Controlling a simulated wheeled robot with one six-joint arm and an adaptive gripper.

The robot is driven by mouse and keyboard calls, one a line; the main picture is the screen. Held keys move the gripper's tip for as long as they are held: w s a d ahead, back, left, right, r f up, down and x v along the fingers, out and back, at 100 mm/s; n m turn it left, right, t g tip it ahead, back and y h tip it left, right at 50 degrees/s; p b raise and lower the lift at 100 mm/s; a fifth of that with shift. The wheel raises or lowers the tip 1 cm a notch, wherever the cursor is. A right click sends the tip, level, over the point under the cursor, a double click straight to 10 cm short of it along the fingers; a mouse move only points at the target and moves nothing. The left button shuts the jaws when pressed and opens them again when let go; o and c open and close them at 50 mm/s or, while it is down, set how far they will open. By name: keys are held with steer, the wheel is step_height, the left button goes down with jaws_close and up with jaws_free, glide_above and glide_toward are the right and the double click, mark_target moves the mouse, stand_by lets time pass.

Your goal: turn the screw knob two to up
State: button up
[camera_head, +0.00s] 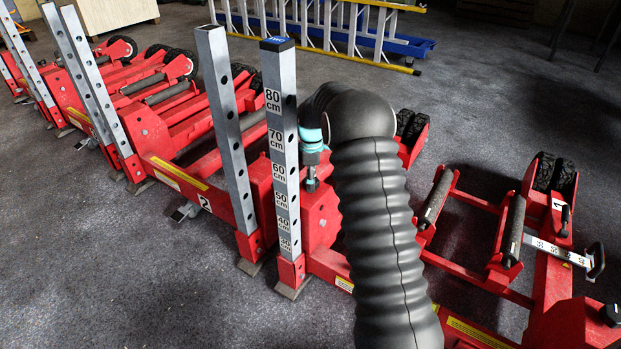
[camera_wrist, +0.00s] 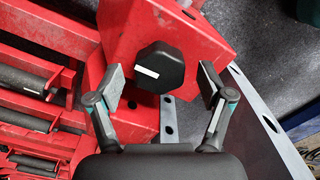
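The black screw knob (camera_wrist: 160,68) has a faceted rim and a white mark on its face, left of its middle. It sits on a red jack block (camera_wrist: 211,40) in the wrist view. My gripper (camera_wrist: 163,86) is open, with one finger on each side of the knob and a visible gap on both sides. I cannot make out the knob there.
A second tall metal post (camera_head: 225,120) stands left of the marked one. More red jacks (camera_head: 165,110) crowd the left. Another jack labelled 1 (camera_head: 550,275) lies at the right, with a black knob (camera_head: 612,315). Ladders (camera_head: 330,30) lie behind. Grey floor is open in front at left.

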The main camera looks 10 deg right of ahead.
steer(key=shift+r, duration=0.15)
step_height(320, 180, up, 12)
stand_by(0.6)
steer(key=shift+a, duration=0.1)
